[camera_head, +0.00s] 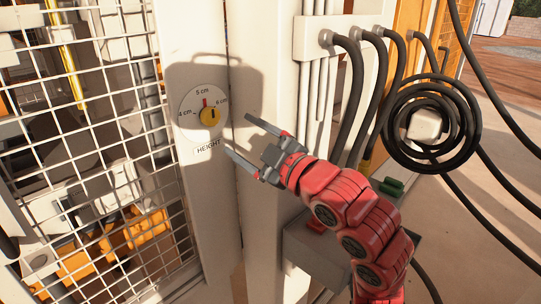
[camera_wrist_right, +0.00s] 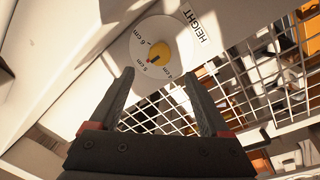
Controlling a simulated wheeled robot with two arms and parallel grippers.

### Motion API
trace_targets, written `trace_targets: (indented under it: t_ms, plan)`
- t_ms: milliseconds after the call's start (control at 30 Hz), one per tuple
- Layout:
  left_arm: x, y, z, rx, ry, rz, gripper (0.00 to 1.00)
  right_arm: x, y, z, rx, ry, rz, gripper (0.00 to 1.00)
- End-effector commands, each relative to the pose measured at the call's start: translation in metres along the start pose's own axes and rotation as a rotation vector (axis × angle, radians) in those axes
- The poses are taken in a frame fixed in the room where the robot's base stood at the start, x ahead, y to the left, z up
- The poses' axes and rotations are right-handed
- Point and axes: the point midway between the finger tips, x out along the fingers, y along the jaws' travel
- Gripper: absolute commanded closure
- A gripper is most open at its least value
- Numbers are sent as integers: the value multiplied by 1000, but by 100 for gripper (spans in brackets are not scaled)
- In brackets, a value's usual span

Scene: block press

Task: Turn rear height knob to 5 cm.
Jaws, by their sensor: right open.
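The rear height knob is a yellow round knob (camera_head: 210,117) on a white dial (camera_head: 187,121) with 4 cm, 5 cm and 6 cm marks, above a HEIGHT label (camera_head: 208,147). A red mark sits by 5 cm. The knob has a dark line; its exact setting is hard to read. The knob also shows in the right wrist view (camera_wrist_right: 161,49), beyond my fingertips. My right gripper (camera_head: 238,134) is open and empty, its fingers apart, right of and below the dial in the head view. It shows in the wrist view too (camera_wrist_right: 157,73). My left gripper is not in view.
A white wire mesh guard (camera_head: 110,105) stands left of the dial panel, with orange machinery behind it. Black hoses (camera_head: 357,95) and a coiled cable (camera_head: 390,130) hang at the right. A grey box (camera_head: 318,262) sits below my right arm.

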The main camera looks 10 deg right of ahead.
Motion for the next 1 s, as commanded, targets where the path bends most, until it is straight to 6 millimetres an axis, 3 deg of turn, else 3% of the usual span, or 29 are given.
trace_targets:
  t_ms: [67, 100, 133, 400, 600, 1000]
  plan:
    - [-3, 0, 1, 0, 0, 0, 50, -23, 1, 2, 0, -1, 6, 19]
    - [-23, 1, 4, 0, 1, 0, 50, -26, -5, 8, -4, 1, 6, 19]
    - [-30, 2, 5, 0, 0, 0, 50, -29, -5, 8, -3, 2, 6, 19]
    - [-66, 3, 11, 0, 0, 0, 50, -61, -2, 4, -1, 1, 5, 19]
    - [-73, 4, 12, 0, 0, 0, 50, -74, -1, 1, 1, 1, 1, 19]
    - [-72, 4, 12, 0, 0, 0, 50, -74, 0, 0, 2, 0, 0, 19]
